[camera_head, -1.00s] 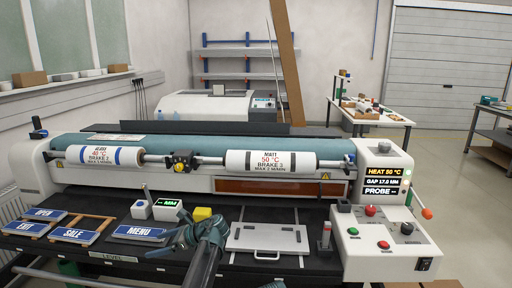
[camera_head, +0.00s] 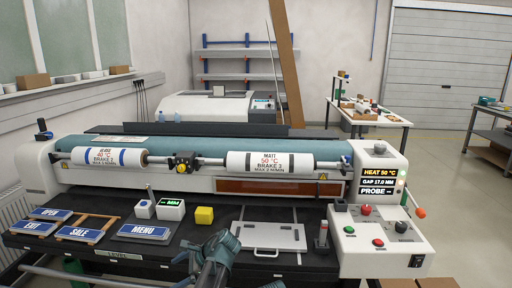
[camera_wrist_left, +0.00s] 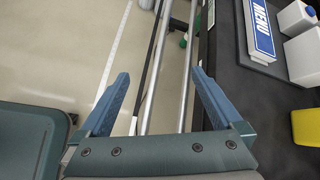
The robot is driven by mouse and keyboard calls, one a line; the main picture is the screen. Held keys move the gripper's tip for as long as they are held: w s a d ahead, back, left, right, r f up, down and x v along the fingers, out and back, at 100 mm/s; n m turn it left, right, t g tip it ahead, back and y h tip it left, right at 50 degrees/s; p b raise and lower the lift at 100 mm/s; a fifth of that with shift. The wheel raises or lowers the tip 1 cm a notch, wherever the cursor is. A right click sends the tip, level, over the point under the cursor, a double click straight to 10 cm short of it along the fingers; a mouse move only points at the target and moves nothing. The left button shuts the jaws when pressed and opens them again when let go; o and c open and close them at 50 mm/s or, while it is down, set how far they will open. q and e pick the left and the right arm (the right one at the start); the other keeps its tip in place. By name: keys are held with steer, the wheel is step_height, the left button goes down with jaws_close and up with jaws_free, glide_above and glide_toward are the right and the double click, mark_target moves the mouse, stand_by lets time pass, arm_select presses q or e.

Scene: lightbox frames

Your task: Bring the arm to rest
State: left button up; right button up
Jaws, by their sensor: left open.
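My left gripper (camera_wrist_left: 155,100) shows in the left wrist view with its two blue fingers spread apart and nothing between them. Past its fingers are metal rails and the floor, beside the black bench edge. In the head view my left arm (camera_head: 212,262) is low at the front middle, before the bench; its fingertips cannot be made out there. The right gripper is not in view.
On the black bench are a MENU sign (camera_head: 150,232), a yellow block (camera_head: 204,215), a white gauge (camera_head: 171,209) and a grey-white plate (camera_head: 268,238). Metal rails (camera_wrist_left: 172,75) run along the bench front.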

arm_select(q)
steer(key=s+d+f+n+h+p, duration=0.1)
steer(key=s+d+n+h, duration=0.3)
steer(key=s+d, duration=0.5)
steer(key=s+d+f+n+g+h+p, duration=0.1)
steer(key=s+d+n+h+p, duration=0.2)
steer(key=s+d+n, duration=0.3)
steer(key=s+d+h, duration=0.1)
steer(key=s+d, duration=0.3)
steer(key=s, duration=0.1)
steer(key=shift+s+f+n+h+p, duration=0.15)
steer(key=shift+f+n+h+p, duration=0.1)
steer(key=shift+n+h+p, duration=0.15)
stand_by(0.4)
